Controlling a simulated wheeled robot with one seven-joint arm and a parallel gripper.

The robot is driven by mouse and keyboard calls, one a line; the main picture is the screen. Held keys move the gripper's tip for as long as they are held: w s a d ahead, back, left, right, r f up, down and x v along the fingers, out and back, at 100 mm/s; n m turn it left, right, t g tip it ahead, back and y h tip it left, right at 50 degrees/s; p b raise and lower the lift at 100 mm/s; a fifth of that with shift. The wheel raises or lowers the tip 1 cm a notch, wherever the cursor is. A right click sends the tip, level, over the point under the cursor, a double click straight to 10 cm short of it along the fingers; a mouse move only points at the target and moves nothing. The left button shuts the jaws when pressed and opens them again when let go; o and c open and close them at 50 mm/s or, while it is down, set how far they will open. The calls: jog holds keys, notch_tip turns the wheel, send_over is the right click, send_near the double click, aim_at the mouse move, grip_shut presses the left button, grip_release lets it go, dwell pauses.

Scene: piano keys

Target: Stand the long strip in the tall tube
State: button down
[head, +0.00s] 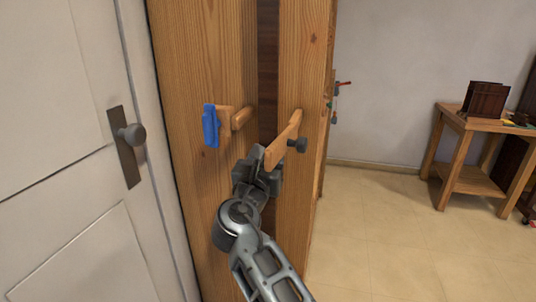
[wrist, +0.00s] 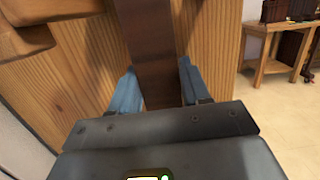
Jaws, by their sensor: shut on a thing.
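A long dark brown strip (head: 268,60) stands close to upright in front of the wooden panel and runs out of the top of the head view. In the wrist view the strip (wrist: 152,60) passes between the two blue fingers of my gripper (wrist: 158,88), which is shut on it. The strip's lower end is hidden. I cannot make out a tall tube in either view.
A wooden panel (head: 190,60) stands close behind my gripper, with a wooden bracket (head: 283,140) and a blue item (head: 210,125) on its front. A white door (head: 60,210) is at left. A wooden table (head: 465,125) stands at right. The floor (head: 400,230) between is clear.

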jog(key=shift+f+b, duration=0.95)
jog(key=shift+f, duration=0.65)
jog(key=shift+x, duration=1.1)
jog(key=shift+f, duration=0.15)
jog(key=c, duration=0.8)
grip_release()
jog(key=o, duration=0.4)
jog(key=shift+c, duration=0.2)
jog(key=shift+f, duration=0.15)
jog(key=r+v, duration=0.1)
jog(key=v, duration=0.6)
jog(key=shift+s+a+f, duration=0.2)
jog(key=shift+s+f, duration=0.15)
jog(key=shift+f, duration=0.1)
